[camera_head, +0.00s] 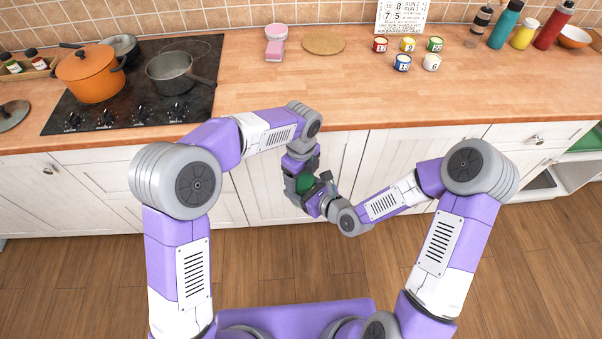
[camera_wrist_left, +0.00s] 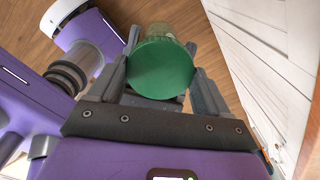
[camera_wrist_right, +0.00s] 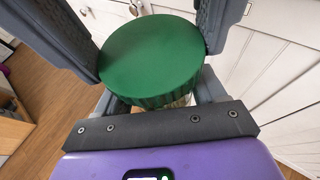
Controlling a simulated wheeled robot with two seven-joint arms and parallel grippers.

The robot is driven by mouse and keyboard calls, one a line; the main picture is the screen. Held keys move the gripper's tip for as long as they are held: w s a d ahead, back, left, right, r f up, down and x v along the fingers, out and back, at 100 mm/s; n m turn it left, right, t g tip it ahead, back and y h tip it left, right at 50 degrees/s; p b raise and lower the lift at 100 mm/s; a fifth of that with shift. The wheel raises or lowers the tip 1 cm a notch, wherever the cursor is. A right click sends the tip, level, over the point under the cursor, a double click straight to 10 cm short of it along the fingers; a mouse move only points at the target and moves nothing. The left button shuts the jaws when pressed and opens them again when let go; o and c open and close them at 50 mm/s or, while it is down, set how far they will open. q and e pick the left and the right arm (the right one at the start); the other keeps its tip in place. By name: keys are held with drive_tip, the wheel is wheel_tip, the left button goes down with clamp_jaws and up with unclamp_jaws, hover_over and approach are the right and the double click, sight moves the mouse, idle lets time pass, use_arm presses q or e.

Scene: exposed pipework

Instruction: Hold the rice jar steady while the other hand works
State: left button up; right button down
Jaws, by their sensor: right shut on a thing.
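The rice jar, a clear jar with a green lid, is held in the air between my two grippers in front of the cabinets. The green lid shows in the head view (camera_head: 305,183), in the left wrist view (camera_wrist_left: 161,70) and in the right wrist view (camera_wrist_right: 152,60). My right gripper (camera_head: 316,204) is shut on the jar; its fingers are partly hidden beneath the lid in its wrist view. My left gripper (camera_head: 302,182) has its fingers on either side of the lid; whether they press on it I cannot tell. The jar's glass body is mostly hidden.
The wooden counter (camera_head: 230,110) lies beyond the arms. An orange pot (camera_head: 90,75) and a grey pan (camera_head: 172,72) stand on the hob at left. Several small numbered tins (camera_head: 407,45) and bottles (camera_head: 507,25) stand at right. White cabinet doors (camera_head: 400,160) are close behind the jar.

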use_arm(q)
drive_tip(key=c, duration=0.4)
drive_tip(key=n, duration=0.6)
drive_tip(key=shift+r+n, duration=0.1)
drive_tip(key=shift+n, duration=0.2)
drive_tip(key=o, duration=1.1)
